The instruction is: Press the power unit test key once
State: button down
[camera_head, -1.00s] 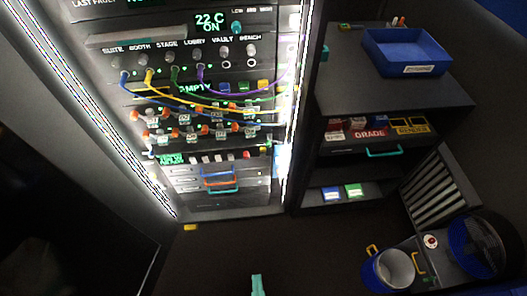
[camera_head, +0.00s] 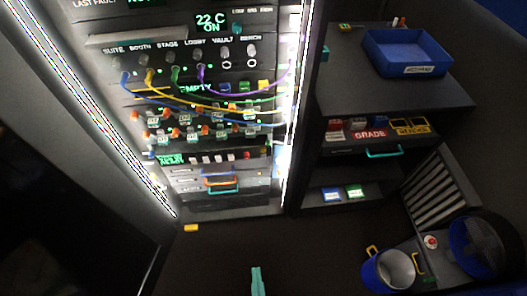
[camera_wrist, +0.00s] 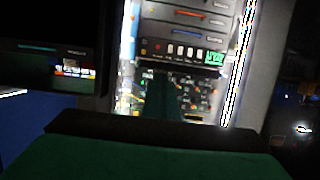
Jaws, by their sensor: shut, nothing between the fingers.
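A unit in the lit rack has a small green display (camera_head: 171,159), a row of pale keys (camera_head: 207,158) and a red key (camera_head: 246,155). The labels are too small to read, so I cannot tell which key is the test key. The wrist view shows the same row turned over, with pale keys (camera_wrist: 182,50), a red key (camera_wrist: 157,47) and the green display (camera_wrist: 213,58). My gripper (camera_head: 257,270) is shut and empty, low in the head view, in front of the rack and apart from it. Its dark green fingers (camera_wrist: 161,97) point toward the rack in the wrist view.
Drawers with coloured handles (camera_head: 220,182) sit below the key row. Yellow and blue cables (camera_head: 205,102) hang across the rack above it. A shelf unit with a blue tray (camera_head: 407,50) stands to the right. A blue bucket (camera_head: 374,272) stands at the lower right.

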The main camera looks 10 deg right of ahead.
aim_at(263, 150)
jog(key=w+d+f+m+g+h, duration=0.1)
jog(key=w+d+f, duration=0.1)
jog(key=w+f, duration=0.45)
jog(key=w+d+f+g+h, duration=0.15)
jog(key=w+f, duration=0.25)
jog(key=w, duration=0.6)
jog(key=w+d+r+m+g+h, duration=0.1)
jog(key=w+m, duration=0.1)
jog(key=w, duration=0.7)
jog(key=w+d+r+m+g+h, duration=0.1)
jog(key=w+m+g+h, duration=0.1)
jog(key=w, duration=0.7)
jog(key=shift+d+r+m, duration=0.3)
jog(key=shift+d+m, duration=0.1)
jog(key=shift+m, duration=0.2)
jog(key=shift+s, duration=0.1)
jog(key=w, duration=0.9)
